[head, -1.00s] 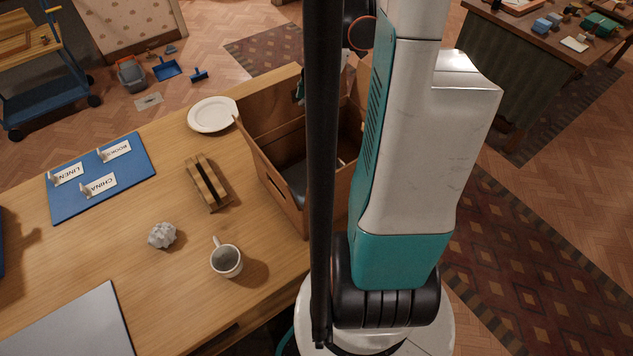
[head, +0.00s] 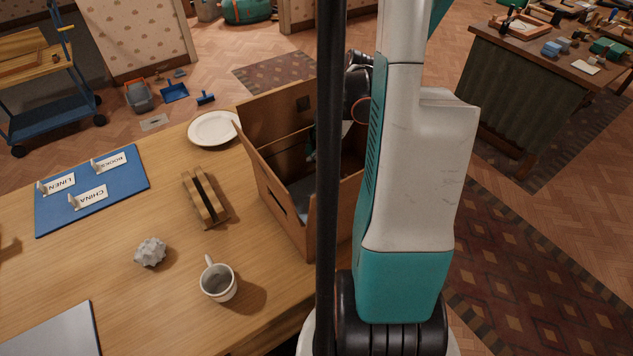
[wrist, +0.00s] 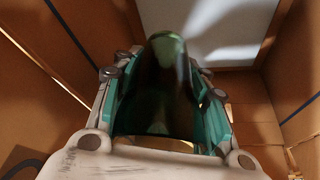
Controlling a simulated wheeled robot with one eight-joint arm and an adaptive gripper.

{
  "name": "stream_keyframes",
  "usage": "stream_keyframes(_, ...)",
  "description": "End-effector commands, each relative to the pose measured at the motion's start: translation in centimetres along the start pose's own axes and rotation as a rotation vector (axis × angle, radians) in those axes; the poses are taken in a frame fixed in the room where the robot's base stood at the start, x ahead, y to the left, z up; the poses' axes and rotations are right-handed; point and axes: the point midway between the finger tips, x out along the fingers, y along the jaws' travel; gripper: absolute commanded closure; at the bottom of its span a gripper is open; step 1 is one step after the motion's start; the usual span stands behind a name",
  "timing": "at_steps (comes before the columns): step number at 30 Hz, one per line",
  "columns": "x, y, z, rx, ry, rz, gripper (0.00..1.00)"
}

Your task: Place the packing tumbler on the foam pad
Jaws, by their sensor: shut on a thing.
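In the wrist view a dark green, glossy, rounded thing, which looks like the packing tumbler (wrist: 167,85), sits between the fingers of my gripper (wrist: 160,72). My gripper is shut on it, inside the cardboard box. A pale grey flat surface, probably the foam pad (wrist: 228,52), lies on the box floor beyond the tumbler. Part of this grey pad (head: 302,190) also shows inside the box in the head view. Whether the tumbler touches the pad cannot be told. In the head view my column and arm hide most of the gripper and the tumbler.
The open cardboard box (head: 281,205) stands at the table's right edge, its walls close around my gripper. A white plate (head: 212,128), a slatted wooden block (head: 205,198), a grey crumpled ball (head: 150,252) and a mug (head: 218,283) stand left of it. A blue labelled board (head: 125,180) lies farther left.

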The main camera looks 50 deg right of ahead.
Motion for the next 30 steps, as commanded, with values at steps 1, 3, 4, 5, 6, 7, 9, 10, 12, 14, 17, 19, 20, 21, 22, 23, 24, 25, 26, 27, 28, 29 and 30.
stream_keyframes(1, 1.4, 0.0, 0.6, 0.000, 0.000, 0.000, 0.99)
stream_keyframes(3, 2.6, 0.0, 1.1, 0.000, 0.000, 0.000, 0.99)
stream_keyframes(4, 3.0, 0.0, 1.3, 0.000, 0.000, 0.000, 0.99)
stream_keyframes(5, 3.4, 0.0, 1.4, 0.000, 0.000, 0.000, 0.99)
stream_keyframes(6, 3.8, 0.0, 1.6, 0.000, 0.000, 0.000, 0.99)
stream_keyframes(7, 4.0, 0.0, 1.7, 0.000, 0.000, 0.000, 0.99)
stream_keyframes(9, 4.3, 0.0, 1.8, 0.000, 0.000, 0.000, 0.99)
stream_keyframes(10, 4.4, 0.0, 1.8, 0.000, 0.000, 0.000, 0.99)
stream_keyframes(12, 4.7, 0.0, 2.0, 0.000, 0.000, 0.000, 0.99)
stream_keyframes(14, 5.2, 0.0, 2.2, 0.000, 0.000, 0.000, 0.99)
stream_keyframes(17, 6.7, 0.0, 2.8, 0.000, 0.000, 0.000, 0.99)
stream_keyframes(19, 7.7, 0.1, 3.2, 0.000, 0.000, 0.000, 0.99)
stream_keyframes(20, 8.0, 0.0, 3.4, 0.000, 0.000, 0.000, 0.99)
stream_keyframes(21, 8.3, 0.0, 3.5, 0.000, 0.000, 0.000, 0.99)
stream_keyframes(22, 8.3, 0.0, 3.5, 0.000, 0.000, 0.000, 0.99)
stream_keyframes(23, 8.4, 0.0, 3.5, 0.000, 0.000, 0.000, 0.99)
stream_keyframes(24, 8.3, 0.0, 3.5, 0.000, 0.000, 0.000, 0.99)
stream_keyframes(25, 8.3, 0.0, 3.5, 0.000, 0.000, 0.000, 0.99)
stream_keyframes(26, 8.2, 0.0, 3.5, 0.000, 0.000, 0.000, 0.99)
stream_keyframes(27, 8.2, 0.0, 3.4, 0.000, 0.000, 0.000, 0.99)
stream_keyframes(28, 8.2, 0.0, 3.4, 0.000, 0.000, 0.000, 0.99)
stream_keyframes(29, 8.2, 0.0, 3.4, 0.000, 0.000, 0.000, 0.99)
stream_keyframes(30, 8.3, 0.0, 3.5, 0.000, 0.000, 0.000, 0.99)
